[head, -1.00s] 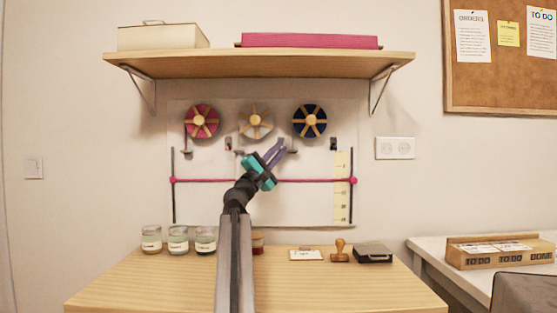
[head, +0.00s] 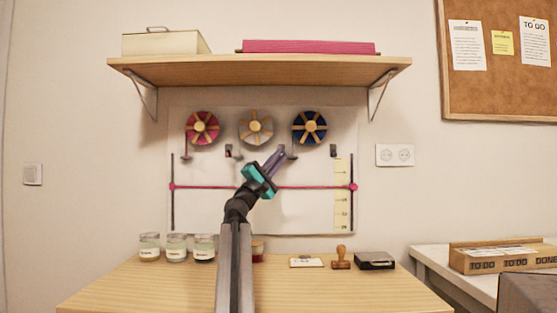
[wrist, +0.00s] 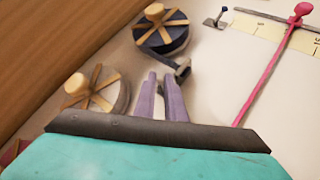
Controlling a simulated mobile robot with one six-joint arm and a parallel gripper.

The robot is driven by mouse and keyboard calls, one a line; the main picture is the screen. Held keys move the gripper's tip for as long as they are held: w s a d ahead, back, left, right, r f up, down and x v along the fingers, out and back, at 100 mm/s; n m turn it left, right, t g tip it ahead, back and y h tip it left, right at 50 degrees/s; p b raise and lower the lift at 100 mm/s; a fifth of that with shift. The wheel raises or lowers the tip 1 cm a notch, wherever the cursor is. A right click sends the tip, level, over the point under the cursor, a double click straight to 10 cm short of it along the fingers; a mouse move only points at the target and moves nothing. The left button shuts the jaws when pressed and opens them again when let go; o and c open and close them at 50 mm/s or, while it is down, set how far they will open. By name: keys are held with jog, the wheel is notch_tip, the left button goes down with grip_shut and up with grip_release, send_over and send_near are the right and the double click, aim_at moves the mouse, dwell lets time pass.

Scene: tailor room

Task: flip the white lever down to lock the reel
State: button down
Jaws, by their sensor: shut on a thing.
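The reel with pale, whitish sides (head: 256,128) hangs on the wall panel between a pink reel and a blue reel. It also shows at the left in the wrist view (wrist: 100,92). My gripper (head: 278,154) is just below and right of this reel. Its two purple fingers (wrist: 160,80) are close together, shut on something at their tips.
The blue reel (head: 309,127) is close to my fingers, with its strip and dark end piece (wrist: 183,68) beside the tips. The pink reel (head: 202,127) is left.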

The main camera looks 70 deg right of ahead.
jog(key=c, duration=1.9)
grip_release()
jog(key=shift+f, duration=0.1)
